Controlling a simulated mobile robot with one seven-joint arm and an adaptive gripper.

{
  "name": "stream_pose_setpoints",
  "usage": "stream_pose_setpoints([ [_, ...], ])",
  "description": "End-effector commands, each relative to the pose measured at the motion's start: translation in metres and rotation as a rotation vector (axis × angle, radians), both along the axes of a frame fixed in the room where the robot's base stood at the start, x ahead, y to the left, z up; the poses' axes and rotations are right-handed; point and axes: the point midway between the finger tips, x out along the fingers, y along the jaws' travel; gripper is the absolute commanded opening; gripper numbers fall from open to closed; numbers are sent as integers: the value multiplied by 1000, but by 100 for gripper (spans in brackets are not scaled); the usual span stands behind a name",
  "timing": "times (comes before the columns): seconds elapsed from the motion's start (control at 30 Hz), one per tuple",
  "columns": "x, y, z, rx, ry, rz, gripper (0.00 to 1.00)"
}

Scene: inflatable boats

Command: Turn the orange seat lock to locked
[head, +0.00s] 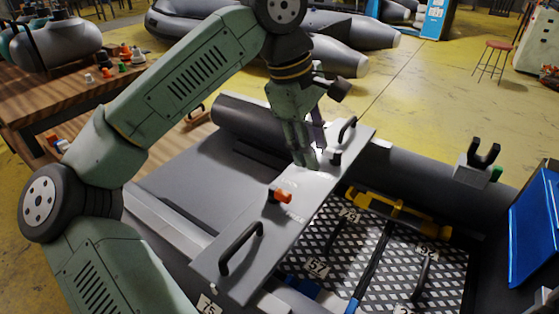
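The orange seat lock (282,195) is a small knob on the grey seat board (228,240), nearer to me than the board's middle. Faint white lettering is printed on the board beside it, too small to read. My gripper (308,160) points down over the board, beyond the orange lock and apart from it. Its fingertips are close to the board near a dark knob (335,158). Whether the fingers are apart or closed is hard to see from this angle.
Black handles stand at the near end (241,249) and far end (347,129) of the board. A yellow-and-black pump-like tool (398,208) lies on the patterned floor at right. A wooden bench (60,95) with small parts is at left. Grey boat tubes flank the board.

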Motion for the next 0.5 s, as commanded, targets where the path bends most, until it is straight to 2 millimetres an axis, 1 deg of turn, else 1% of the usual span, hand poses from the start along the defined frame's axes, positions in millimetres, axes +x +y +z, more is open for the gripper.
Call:
stream_pose_setpoints([
  [0.03, 5, 19, -4, 101, 10, 12, 35],
  [0.1, 9, 40, -9, 200, 28, 19, 35],
  [0.2, 10, 55, -14, 270, 45, 23, 35],
  [0.27, 11, 58, -18, 284, 49, 24, 35],
  [0.37, 10, 59, -31, 283, 51, 21, 35],
  [0.5, 10, 58, -57, 282, 52, 21, 35],
])
